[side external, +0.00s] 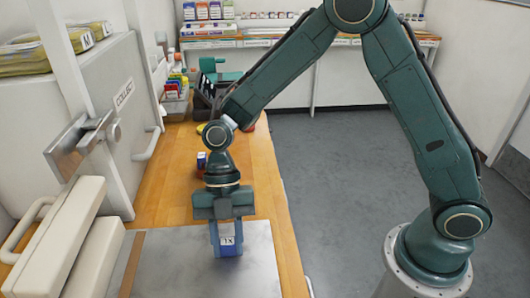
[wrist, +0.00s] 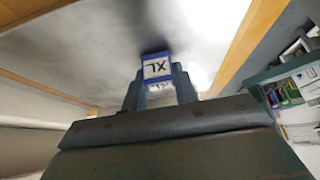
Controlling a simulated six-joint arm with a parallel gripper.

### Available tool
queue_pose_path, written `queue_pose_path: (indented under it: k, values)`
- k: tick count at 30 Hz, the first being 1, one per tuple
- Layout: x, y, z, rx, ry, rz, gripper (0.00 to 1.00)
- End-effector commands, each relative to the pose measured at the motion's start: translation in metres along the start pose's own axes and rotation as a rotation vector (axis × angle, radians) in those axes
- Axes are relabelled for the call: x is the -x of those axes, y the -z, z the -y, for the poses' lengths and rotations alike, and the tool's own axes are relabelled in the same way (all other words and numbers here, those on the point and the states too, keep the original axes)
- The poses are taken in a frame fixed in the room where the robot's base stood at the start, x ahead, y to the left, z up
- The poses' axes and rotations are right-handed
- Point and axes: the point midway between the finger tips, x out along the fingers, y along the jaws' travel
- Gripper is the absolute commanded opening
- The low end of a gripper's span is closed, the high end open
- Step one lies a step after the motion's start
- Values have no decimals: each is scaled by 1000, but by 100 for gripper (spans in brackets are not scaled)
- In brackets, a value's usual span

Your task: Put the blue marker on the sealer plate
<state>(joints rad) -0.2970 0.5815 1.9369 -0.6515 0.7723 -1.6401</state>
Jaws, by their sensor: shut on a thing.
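The blue marker (side external: 228,243) is a small blue block with a white label that reads XL. It also shows in the wrist view (wrist: 157,67), between my fingertips. My gripper (side external: 227,236) points down and is shut on it, with a finger on each side. The sealer plate (side external: 175,265) is a flat grey metal sheet at the front of the wooden bench. The marker is upright over the plate's right part, at or very near its surface; I cannot tell whether it touches. In the wrist view the plate (wrist: 85,60) has a dark shadow beside the marker.
A beige sealer with padded bars (side external: 85,235) stands left of the plate. Behind my wrist, a small blue-and-white item (side external: 201,160) stands on the bench (side external: 165,185). Bins of coloured items (side external: 175,88) are farther back. Bare plate lies left of the marker.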

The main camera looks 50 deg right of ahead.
Motion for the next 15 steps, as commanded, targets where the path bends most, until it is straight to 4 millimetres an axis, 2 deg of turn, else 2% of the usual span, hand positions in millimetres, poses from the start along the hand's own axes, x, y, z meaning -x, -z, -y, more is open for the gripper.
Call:
queue_pose_path:
  k: [11, 12, 15]
  values:
    - [-2, -1, 0, -1, 1, 0, 7]
    - [-3, -2, 0, -1, 1, 0, 30]
    - [-3, -2, 0, 0, 0, 0, 50]
